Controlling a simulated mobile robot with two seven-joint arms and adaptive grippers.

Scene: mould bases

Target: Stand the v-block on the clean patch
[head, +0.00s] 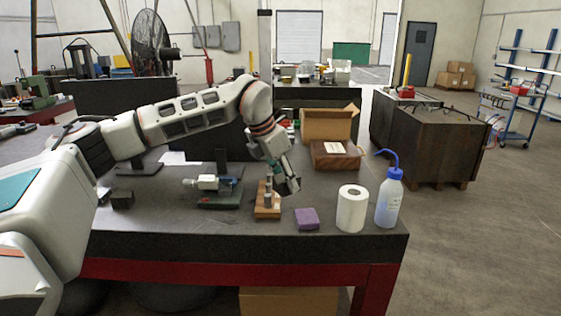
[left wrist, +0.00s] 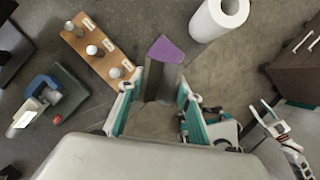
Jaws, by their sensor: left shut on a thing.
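My left gripper (head: 290,184) hangs over the front middle of the workbench, beside the wooden pin holder. In the left wrist view its teal fingers (left wrist: 155,96) are shut on a grey block (left wrist: 160,78), which I take for the v-block. The block is partly hidden by the fingers, so its groove and its gap to the bench cannot be told. I cannot make out the clean patch for certain.
The wooden holder (head: 267,212) with several pins is close to the gripper. A paper roll (head: 351,209) and a blue-capped bottle (head: 389,202) stand at the right. A small vise (head: 218,200) and a dark block (head: 122,199) are left.

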